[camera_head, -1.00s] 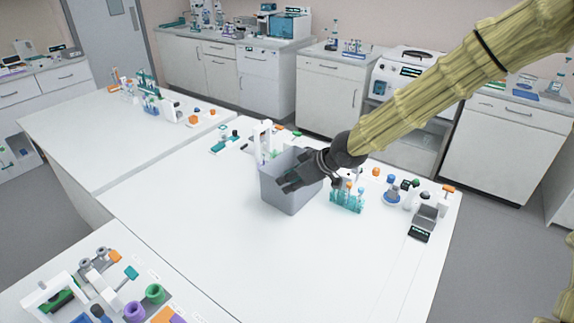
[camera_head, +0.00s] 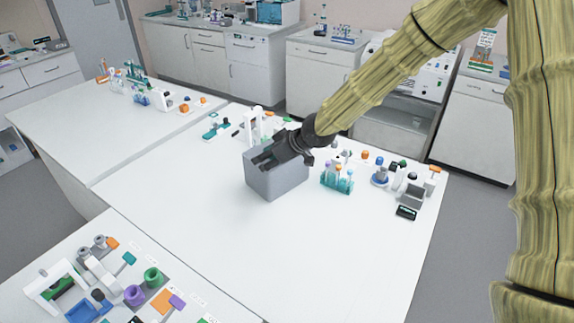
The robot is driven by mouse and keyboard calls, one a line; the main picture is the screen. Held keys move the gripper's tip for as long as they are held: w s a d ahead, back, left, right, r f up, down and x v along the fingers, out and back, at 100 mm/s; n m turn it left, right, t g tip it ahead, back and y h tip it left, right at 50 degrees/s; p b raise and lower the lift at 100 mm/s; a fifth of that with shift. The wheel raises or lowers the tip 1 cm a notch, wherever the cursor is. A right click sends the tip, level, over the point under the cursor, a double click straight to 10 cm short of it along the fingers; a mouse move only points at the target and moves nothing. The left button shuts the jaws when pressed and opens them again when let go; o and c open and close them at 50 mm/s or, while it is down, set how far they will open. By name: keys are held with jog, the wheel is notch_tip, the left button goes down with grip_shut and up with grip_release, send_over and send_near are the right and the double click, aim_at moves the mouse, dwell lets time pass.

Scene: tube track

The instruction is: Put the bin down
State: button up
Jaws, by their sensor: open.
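The grey square bin (camera_head: 277,181) stands upright on the white table (camera_head: 215,215), left of the table's middle row of lab items. My gripper (camera_head: 263,161) is dark and reaches in from the upper right, over the bin's open top. Its fingers are apart at the bin's rim. Whether the fingers still touch the wall cannot be told. The bin's inside and far wall are partly hidden by the gripper.
A teal tube rack (camera_head: 338,182) stands right of the bin. A small scale (camera_head: 408,206) and several bottles are at the table's right end. A white stand (camera_head: 255,125) is behind the bin. The table's front is clear.

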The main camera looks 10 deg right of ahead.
jog(key=f, duration=0.2)
jog(key=w+f+p, duration=0.1)
jog(key=f, duration=0.1)
jog(key=w+f, duration=0.1)
jog(key=f, duration=0.1)
jog(key=shift+w+a+p, duration=0.25)
jog(key=shift+a+p, duration=0.05)
jog(key=shift+a, duration=0.05)
jog(key=shift+w+a+f, duration=0.1)
jog(key=shift+a+f, duration=0.1)
jog(key=shift+w+a, duration=0.1)
jog(key=shift+a, duration=0.35)
jog(key=shift+d, duration=0.1)
jog(key=shift+c, duration=0.4)
jog(key=c, duration=0.4)
jog(key=shift+r, duration=0.1)
jog(key=shift+w+r, duration=0.1)
jog(key=shift+r, duration=0.05)
jog(key=shift+c, duration=0.6)
